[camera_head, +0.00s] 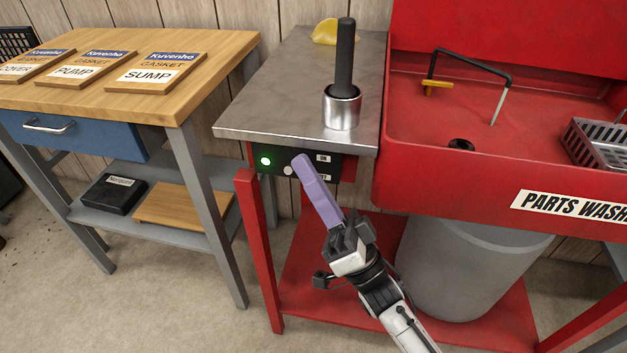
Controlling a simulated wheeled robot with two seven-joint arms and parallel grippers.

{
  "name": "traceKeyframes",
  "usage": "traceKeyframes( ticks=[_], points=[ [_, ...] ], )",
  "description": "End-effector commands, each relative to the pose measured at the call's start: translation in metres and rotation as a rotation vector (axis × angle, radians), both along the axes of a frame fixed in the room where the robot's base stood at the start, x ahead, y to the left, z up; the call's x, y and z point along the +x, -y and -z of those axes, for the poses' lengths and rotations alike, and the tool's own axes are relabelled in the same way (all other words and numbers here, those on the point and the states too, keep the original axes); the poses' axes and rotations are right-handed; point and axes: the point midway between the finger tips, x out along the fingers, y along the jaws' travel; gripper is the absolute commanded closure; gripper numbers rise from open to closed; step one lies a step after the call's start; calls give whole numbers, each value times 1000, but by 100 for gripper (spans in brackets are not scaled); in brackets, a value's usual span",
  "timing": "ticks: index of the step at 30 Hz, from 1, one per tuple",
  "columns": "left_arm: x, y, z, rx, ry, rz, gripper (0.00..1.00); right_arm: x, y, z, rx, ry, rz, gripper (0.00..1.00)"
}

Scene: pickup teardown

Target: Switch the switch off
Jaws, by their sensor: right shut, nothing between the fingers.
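The switch panel (278,163) is a dark box under the front edge of the metal-topped stand, with a lit green lamp (265,161) at its left and small white labels at its right, the upper one reading ON. A small pale knob (288,170) shows beside the fingertips; the switch lever itself is largely hidden behind my fingers. My right gripper (301,160) has long purple fingers, shut and empty, with the tips in front of the panel's middle. I cannot tell whether they touch the switch. My left gripper is not in view.
The metal top (270,100) overhangs the panel and holds a metal cup (342,112) with a black handle and a yellow cloth (326,31). A red parts washer (440,185) stands right, above a grey drum (455,270). A wooden workbench (200,60) stands left.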

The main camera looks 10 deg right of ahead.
Motion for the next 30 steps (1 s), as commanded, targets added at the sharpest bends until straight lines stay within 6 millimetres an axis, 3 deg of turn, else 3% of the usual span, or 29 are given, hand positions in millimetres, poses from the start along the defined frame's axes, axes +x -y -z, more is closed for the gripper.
traceKeyframes(
  ticks=[30],
  points=[
    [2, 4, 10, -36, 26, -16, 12, -2, 3, 7, -44, 128, 6, 100]
  ],
)
